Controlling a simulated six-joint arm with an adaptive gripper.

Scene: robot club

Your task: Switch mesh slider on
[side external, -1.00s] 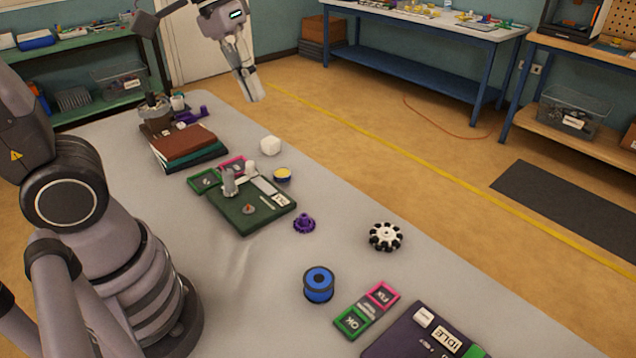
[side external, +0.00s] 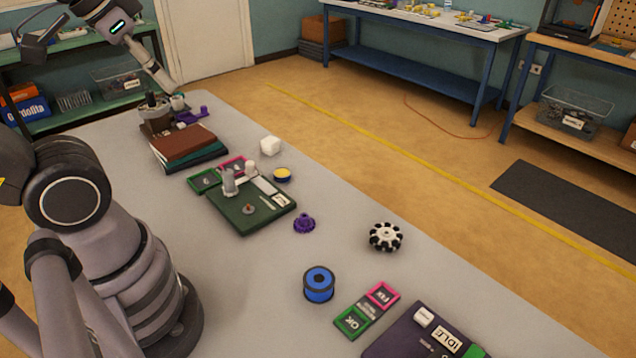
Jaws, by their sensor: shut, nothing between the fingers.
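A dark green board (side external: 228,217) lies on the grey table, carrying a grey upright part (side external: 229,181), a small round grey-brown piece (side external: 248,209), a pale strip and a small white label. A dark purple board (side external: 393,342) with a white block (side external: 425,316) and an "IDLE" label (side external: 448,338) is cut off at the bottom edge. I cannot tell which part is the mesh slider or how it is set. My gripper (side external: 176,90) is shut and empty, above the table's far left end near the dark holder, well away from both boards.
Bare table lies left of the spool.

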